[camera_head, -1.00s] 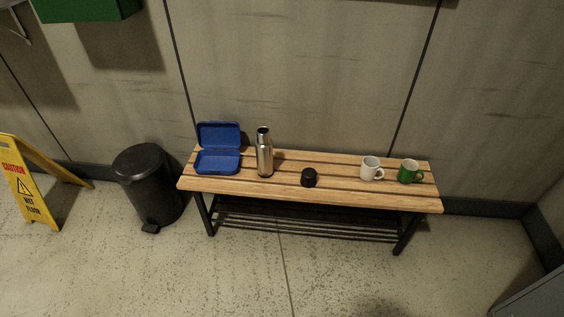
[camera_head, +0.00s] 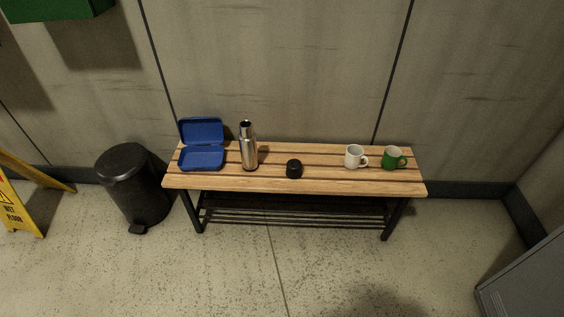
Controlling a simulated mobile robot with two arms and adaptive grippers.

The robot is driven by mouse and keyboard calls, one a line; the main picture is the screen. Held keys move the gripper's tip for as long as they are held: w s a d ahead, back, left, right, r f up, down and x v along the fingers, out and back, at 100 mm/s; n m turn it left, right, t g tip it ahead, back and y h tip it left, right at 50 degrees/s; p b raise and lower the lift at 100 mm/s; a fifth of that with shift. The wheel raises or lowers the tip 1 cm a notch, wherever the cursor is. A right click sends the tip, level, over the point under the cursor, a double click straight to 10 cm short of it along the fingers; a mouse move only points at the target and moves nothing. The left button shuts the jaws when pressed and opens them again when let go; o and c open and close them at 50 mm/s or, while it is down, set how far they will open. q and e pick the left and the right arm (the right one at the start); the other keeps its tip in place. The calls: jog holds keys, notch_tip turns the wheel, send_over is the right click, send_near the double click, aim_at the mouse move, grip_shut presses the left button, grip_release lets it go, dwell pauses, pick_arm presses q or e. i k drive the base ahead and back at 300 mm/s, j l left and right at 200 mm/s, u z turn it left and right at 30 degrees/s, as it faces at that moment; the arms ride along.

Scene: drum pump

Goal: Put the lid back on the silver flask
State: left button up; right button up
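The silver flask (camera_head: 248,149) stands upright on the wooden bench, left of the middle, with its dark top uncovered. A small black lid (camera_head: 294,169) sits on the bench to the right of the flask, near the front edge, apart from it. Neither of my grippers shows in the head view.
The slatted bench (camera_head: 325,180) also holds an open blue lunch box (camera_head: 202,158), a white mug (camera_head: 355,157) and a green mug (camera_head: 394,158). A black bin (camera_head: 133,187) and a yellow caution sign (camera_head: 22,205) stand at left. A grey metal cabinet (camera_head: 525,285) is at lower right. The front floor is clear.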

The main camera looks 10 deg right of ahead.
aim_at(247, 136)
jog(key=i+l+u, duration=0.3)
jog(key=i+l, duration=0.2)
jog(key=i+l+u, duration=0.15)
jog(key=l, duration=0.3)
jog(key=i+l+u, duration=0.15)
jog(key=i+l, duration=0.15)
jog(key=i+l+u, duration=0.15)
jog(key=l, duration=0.3)
